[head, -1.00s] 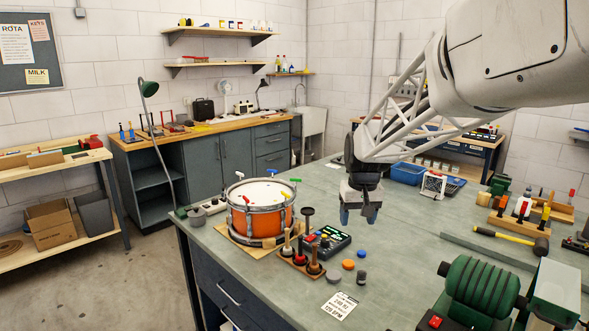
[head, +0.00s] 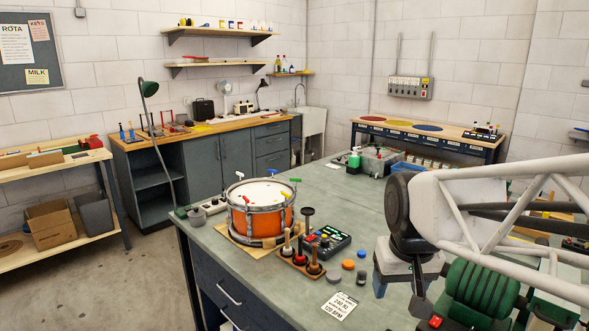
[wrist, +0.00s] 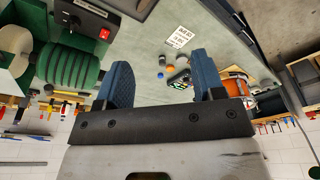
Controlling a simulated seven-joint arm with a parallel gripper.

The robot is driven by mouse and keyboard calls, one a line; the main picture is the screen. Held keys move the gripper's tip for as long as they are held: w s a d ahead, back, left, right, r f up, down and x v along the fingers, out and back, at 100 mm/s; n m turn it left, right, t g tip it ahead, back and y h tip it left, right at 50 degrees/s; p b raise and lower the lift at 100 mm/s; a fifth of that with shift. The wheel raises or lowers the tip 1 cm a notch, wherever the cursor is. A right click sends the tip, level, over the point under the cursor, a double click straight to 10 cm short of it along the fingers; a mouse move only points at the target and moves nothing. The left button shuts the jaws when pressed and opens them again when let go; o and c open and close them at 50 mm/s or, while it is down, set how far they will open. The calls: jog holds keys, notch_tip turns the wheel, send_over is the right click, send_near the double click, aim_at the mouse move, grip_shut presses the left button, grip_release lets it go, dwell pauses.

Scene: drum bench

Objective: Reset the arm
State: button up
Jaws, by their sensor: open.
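My gripper (head: 396,285) is at the right of the bench in the head view, beside the green ribbed machine, with my arm reaching in from the right edge. In the wrist view its two blue fingers (wrist: 161,85) stand wide apart with nothing between them. The orange drum (head: 261,212) stands on a board on the bench, well left of my gripper, with several coloured keys on its rim. The drum also shows at the right of the wrist view (wrist: 236,84).
A green ribbed machine (head: 480,290) with a red switch stands close by my gripper. A white card (head: 339,306), small coloured caps, a black device (head: 327,240) and a rack of wooden-handled tools (head: 300,262) lie between the drum and gripper.

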jog(key=s+f, duration=0.3)
jog(key=s, duration=0.7)
jog(key=shift+d, duration=0.25)
jog(key=shift+s+f, duration=0.1)
dwell(0.6)
